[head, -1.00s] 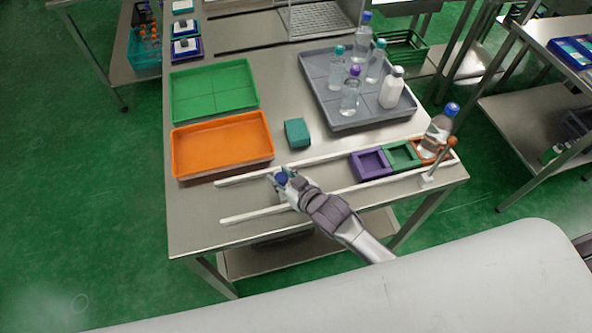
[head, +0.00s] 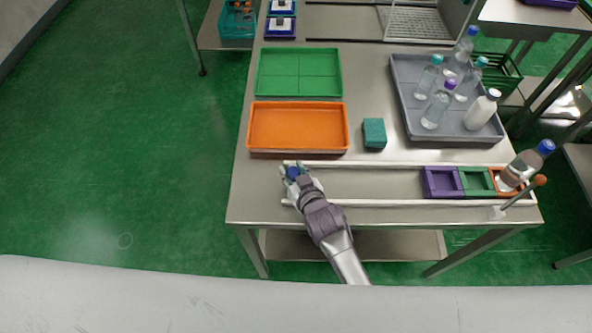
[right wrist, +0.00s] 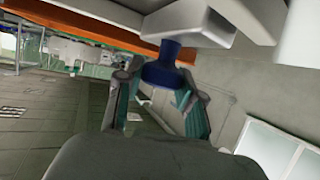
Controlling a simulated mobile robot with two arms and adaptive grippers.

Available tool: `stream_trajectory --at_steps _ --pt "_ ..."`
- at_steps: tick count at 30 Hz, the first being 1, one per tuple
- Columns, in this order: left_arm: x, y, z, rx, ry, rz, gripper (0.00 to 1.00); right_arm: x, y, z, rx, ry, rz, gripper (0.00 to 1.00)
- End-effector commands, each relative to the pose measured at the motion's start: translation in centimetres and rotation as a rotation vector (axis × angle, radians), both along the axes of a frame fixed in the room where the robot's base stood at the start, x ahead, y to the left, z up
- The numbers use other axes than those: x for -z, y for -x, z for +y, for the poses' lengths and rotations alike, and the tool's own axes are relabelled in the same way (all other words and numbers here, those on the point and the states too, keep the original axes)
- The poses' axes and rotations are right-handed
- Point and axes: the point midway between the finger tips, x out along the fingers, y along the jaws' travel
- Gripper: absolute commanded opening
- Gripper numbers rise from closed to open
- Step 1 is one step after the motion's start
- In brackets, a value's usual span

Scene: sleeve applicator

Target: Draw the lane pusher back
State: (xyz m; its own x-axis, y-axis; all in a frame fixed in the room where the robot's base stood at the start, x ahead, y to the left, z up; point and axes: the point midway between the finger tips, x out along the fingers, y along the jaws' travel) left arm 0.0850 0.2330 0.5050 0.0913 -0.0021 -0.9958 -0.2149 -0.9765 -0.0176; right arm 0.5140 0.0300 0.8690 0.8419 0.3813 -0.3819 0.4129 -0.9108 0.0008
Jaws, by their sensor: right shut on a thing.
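The lane (head: 390,203) is a pair of white rails along the table's front edge. The lane pusher, a white block (right wrist: 205,22) with a blue knob (right wrist: 162,68), is at the lane's left end. My right gripper (head: 292,174) is shut on the blue knob; in the right wrist view its fingers stand on both sides of the knob. The gripper hides most of the pusher in the head view. My left gripper is not in view.
Purple (head: 441,182), green (head: 477,181) and orange frames sit at the lane's right end, with a bottle (head: 522,168) leaning there. An orange tray (head: 298,127), a teal block (head: 374,133) and a grey tray with bottles (head: 410,115) stand behind. The lane's middle is clear.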

Motion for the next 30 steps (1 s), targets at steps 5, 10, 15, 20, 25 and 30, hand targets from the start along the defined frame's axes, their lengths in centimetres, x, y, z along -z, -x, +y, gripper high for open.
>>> stream_trajectory --at_steps 5,10,15,20,25,30 --pt "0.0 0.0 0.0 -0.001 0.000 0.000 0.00 0.0 0.2 0.4 -0.005 -0.009 0.003 0.39" --pt "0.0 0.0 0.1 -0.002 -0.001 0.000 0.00 0.0 0.2 0.4 -0.004 -0.008 0.002 0.64" --pt "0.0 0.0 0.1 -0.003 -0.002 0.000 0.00 0.0 0.1 0.2 -0.002 -0.005 0.001 0.64" --pt "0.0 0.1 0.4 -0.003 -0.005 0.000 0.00 -0.1 0.4 0.0 -0.002 -0.004 0.002 0.64" --pt "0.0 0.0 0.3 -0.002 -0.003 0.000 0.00 -0.9 2.3 -0.8 -0.003 -0.004 0.002 0.64" --pt "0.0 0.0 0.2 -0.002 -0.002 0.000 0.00 -2.3 5.5 -2.1 -0.003 -0.004 0.003 0.64"
